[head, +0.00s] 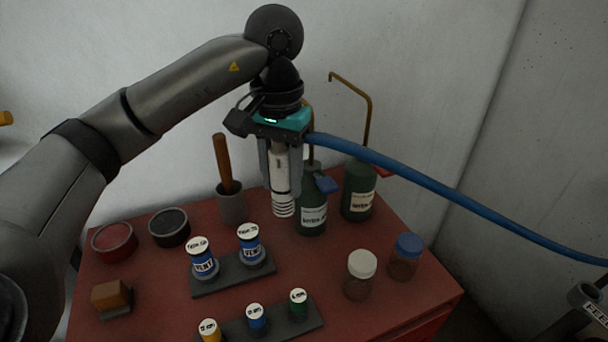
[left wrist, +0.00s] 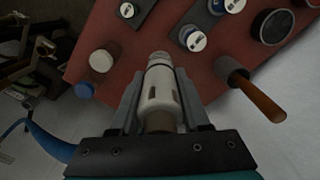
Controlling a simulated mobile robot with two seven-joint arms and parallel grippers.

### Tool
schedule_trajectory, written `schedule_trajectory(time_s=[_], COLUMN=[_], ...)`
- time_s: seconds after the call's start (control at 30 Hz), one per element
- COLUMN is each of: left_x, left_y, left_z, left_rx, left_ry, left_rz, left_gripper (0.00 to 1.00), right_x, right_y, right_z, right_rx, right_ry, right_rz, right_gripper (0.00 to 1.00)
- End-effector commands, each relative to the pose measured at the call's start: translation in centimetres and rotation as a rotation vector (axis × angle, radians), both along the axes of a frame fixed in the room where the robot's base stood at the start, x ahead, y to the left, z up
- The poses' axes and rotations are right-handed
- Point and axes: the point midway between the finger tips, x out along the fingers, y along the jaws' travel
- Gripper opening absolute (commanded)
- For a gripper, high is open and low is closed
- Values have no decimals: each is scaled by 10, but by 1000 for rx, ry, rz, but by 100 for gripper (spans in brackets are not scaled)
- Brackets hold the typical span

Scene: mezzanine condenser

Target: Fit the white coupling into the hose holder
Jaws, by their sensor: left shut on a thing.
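My left gripper (head: 281,182) is shut on the white coupling (head: 283,203), a ribbed cylinder pointing down, and holds it above the red table top. In the left wrist view the coupling (left wrist: 160,88) lies between the two fingers. A blue hose (head: 430,180) runs from behind the gripper to the right edge; it also shows in the left wrist view (left wrist: 42,143). A grey tubular fitting with a partly cut-off label (head: 591,302) stands at the lower right edge; it may be the hose holder. My right gripper is out of view.
On the red table (head: 150,285) stand green bottles (head: 357,190), two jars (head: 360,275), racked labelled cans (head: 202,260), round dishes (head: 115,242), a grey cup with a wooden handle (head: 231,205) and a brown block (head: 110,294). Open space lies right of the table.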

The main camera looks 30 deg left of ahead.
Motion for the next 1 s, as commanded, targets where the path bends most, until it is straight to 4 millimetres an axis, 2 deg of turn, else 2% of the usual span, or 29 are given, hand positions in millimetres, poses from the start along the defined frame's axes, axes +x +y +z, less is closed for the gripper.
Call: schedule_trajectory(time_s=[0.07,0.3,0.43,0.77,0.87,1.0], left_x=[-4,-34,-49,-55,-55,-55], left_y=[-11,-62,-78,-82,-78,-66], left_z=[-6,-49,-64,-66,-61,-47], left_rx=[6,10,2,-4,-8,-20], left_ry=[-4,-7,-2,1,4,7], left_rz=[-15,-62,-76,-75,-69,-53], left_gripper=[0,0,0,0,0,0], right_x=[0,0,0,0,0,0], right_y=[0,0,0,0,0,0], right_z=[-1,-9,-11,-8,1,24], right_rx=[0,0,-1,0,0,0], right_ry=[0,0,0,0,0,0], right_rz=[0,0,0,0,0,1], right_gripper=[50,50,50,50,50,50])
